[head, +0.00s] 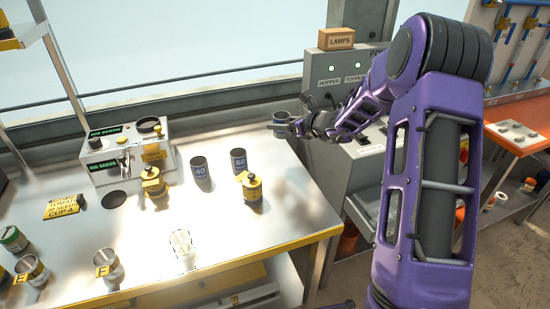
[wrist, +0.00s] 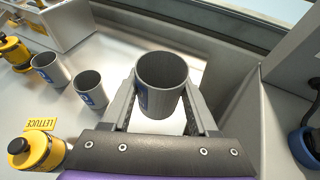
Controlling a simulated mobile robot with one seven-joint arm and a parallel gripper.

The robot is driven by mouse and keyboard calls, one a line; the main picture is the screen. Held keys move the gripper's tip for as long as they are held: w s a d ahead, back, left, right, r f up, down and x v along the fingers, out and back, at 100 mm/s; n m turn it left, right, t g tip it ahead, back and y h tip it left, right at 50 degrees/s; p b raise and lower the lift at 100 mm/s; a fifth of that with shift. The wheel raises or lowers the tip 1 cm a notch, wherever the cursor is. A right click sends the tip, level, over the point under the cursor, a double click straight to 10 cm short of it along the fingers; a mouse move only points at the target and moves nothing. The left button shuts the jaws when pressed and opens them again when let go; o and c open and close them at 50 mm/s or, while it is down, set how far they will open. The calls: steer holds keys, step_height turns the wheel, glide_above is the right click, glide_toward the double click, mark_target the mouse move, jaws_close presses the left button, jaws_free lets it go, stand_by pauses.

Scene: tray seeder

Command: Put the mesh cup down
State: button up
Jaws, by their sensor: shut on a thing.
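My gripper (head: 297,127) is shut on a grey mesh cup (head: 281,119), held upright above the back right of the bench. In the wrist view the cup (wrist: 160,78) sits between the two fingers of my gripper (wrist: 160,105). Its mouth faces up and part of a blue label shows, but I cannot read it. Two similar grey cups stand on the bench, one labelled 40 (head: 200,172) and one labelled 60 (head: 238,161). The bench top (head: 270,205) shows bare metal below the held cup.
A yellow seed jar (head: 253,190) stands near the 60 cup, and another (head: 154,184) stands left of the 40 cup. A white seed box (head: 128,157) is at the back left. A grey control cabinet (head: 345,70) stands just right of the bench.

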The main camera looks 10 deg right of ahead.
step_height(320, 180, down, 10)
steer(key=shift+r+b, duration=0.1)
steer(key=shift+b, duration=0.6)
steer(key=shift+f, duration=0.25)
steer(key=o, duration=1.3)
steer(key=shift+r, duration=0.1)
steer(key=shift+o, duration=0.2)
steer(key=shift+r, duration=0.3)
steer(key=p+v, duration=0.1)
steer(key=v, duration=1.1)
steer(key=shift+f, duration=0.15)
